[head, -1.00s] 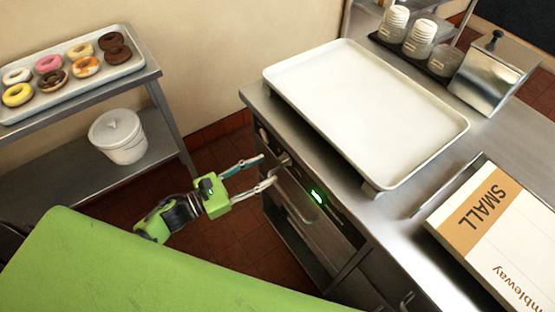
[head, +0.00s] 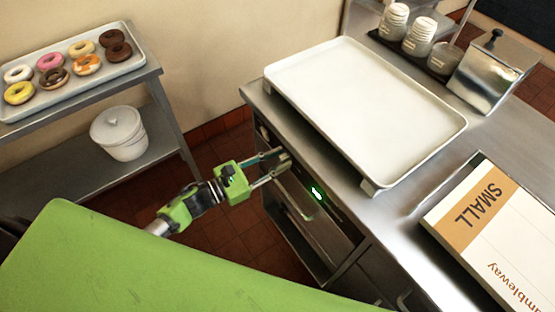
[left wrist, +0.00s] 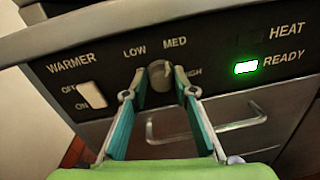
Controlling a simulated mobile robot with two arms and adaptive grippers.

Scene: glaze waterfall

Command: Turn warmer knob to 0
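The warmer's control panel (left wrist: 215,60) fills the left wrist view, with labels WARMER, LOW, MED and HIGH. The grey round knob (left wrist: 160,74) sits below LOW and MED; I cannot tell its exact setting. My left gripper (left wrist: 161,80) is open, its teal-lined fingers on either side of the knob, with narrow gaps showing. In the head view my left gripper (head: 275,162) is at the upper part of the warmer front (head: 320,212). The knob is largely hidden there by the fingers. My right gripper is not in view.
A white OFF/ON rocker switch (left wrist: 92,94) is left of the knob. A green READY light (left wrist: 246,67) is lit. Drawer handles are below. A white tray (head: 365,110) lies on the counter above. A donut shelf (head: 75,105) stands at left.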

